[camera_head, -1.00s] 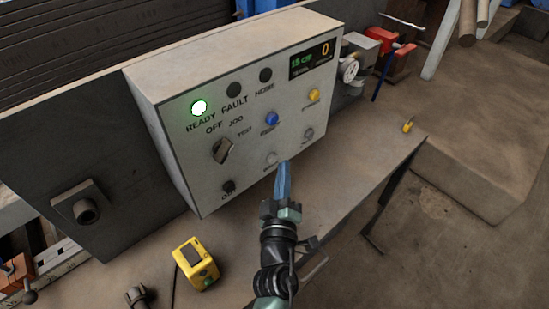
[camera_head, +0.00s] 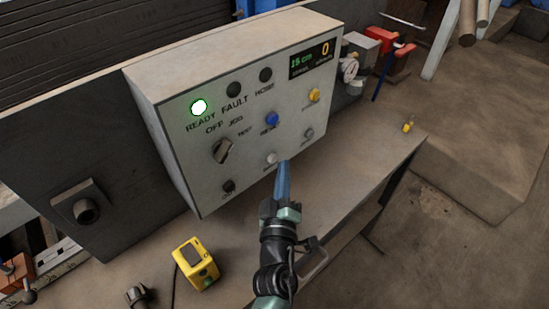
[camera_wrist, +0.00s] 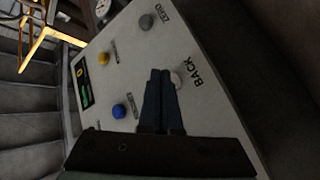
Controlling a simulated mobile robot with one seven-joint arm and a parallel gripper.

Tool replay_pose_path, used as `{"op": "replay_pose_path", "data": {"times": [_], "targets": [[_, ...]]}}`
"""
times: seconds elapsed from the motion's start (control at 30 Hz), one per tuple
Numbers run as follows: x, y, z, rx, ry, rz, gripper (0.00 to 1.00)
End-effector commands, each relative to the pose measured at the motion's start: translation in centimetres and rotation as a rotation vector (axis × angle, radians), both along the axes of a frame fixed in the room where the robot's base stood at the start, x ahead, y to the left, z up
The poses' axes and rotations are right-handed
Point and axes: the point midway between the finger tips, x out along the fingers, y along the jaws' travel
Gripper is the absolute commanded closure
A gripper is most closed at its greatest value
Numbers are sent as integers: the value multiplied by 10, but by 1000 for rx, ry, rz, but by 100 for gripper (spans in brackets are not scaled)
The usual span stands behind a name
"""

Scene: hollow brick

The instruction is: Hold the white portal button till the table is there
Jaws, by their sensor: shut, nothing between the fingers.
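The white button (camera_head: 271,158) sits low on the front of a pale control box (camera_head: 225,130). In the wrist view the white button (camera_wrist: 178,79) has the word BACK beside it and is partly hidden behind my fingertips. My gripper (camera_head: 284,164) is shut and empty, with its blue-grey fingers together. In the wrist view the fingertips (camera_wrist: 160,72) overlap the button's edge. I cannot tell whether they touch it or whether it is pressed in. No table is recognisable as moving.
The box also carries a blue button (camera_head: 271,118), a yellow button (camera_head: 314,95), a grey button (camera_head: 308,133), a selector knob (camera_head: 222,151) and a display (camera_head: 314,59) reading 0. The green READY lamp (camera_head: 199,107) is lit. A yellow device (camera_head: 195,263) lies on the bench.

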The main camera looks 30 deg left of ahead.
Motion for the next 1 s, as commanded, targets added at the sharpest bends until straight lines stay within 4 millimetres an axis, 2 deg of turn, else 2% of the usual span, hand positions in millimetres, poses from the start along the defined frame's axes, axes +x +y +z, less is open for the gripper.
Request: {"op": "replay_pose_path", "data": {"times": [0.2, 1.0], "targets": [[3, 7, 0, 2, -1, 1, 100], [4, 12, 0, 1, 0, 0, 100]]}}
